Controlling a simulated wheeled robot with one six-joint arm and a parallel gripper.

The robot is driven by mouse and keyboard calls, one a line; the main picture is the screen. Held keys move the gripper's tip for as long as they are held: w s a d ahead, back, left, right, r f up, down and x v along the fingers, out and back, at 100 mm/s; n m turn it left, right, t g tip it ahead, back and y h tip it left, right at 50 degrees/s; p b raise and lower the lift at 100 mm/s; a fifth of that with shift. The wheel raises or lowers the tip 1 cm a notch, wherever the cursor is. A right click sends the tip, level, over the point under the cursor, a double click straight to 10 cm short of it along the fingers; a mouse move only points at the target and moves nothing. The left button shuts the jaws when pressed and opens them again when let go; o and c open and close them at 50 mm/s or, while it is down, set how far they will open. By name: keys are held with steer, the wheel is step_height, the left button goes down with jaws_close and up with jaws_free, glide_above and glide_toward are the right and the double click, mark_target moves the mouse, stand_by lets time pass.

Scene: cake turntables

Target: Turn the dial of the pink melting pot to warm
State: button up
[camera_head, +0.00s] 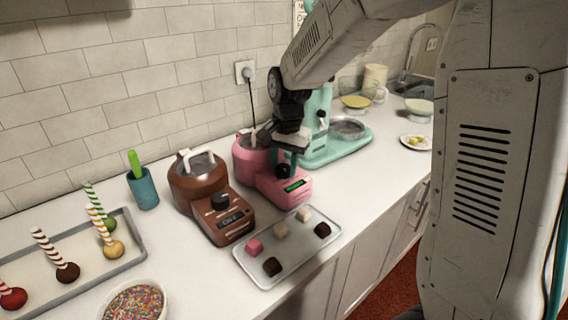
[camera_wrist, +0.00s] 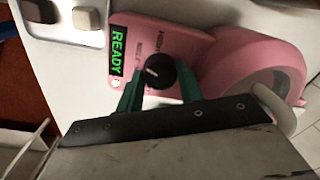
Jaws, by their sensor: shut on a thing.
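The pink melting pot (camera_head: 243,160) stands on the counter against the tiled wall, right of a brown pot. It also shows in the wrist view (camera_wrist: 255,70). Its front panel has a lit green display (camera_wrist: 117,51) reading READY and a black dial (camera_wrist: 160,73) with a pale pointer mark. My gripper (camera_wrist: 158,90) has its two green fingers on either side of the dial, shut on it. In the head view my gripper (camera_head: 284,160) reaches down over the pot's panel and partly hides it. The small print around the dial is too blurred to read.
The brown melting pot (camera_head: 195,187) stands close on the left. A tray of sweets (camera_head: 262,277) lies just in front. A teal stand mixer (camera_head: 335,148) is close on the right. A teal cup (camera_head: 143,188), a cake-pop tray (camera_head: 130,262) and a sprinkle bowl (camera_head: 112,314) are further left.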

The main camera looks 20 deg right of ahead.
mark_target(286, 166)
steer(key=n, duration=0.4)
steer(key=shift+n, duration=0.3)
steer(key=shift+w+n+g, duration=0.1)
steer(key=shift+n+g, duration=0.2)
steer(key=shift+n, duration=1.9)
steer(key=o, duration=0.7)
steer(key=r, duration=0.8)
steer(key=shift+d, duration=0.25)
steer(key=shift+f, duration=0.1)
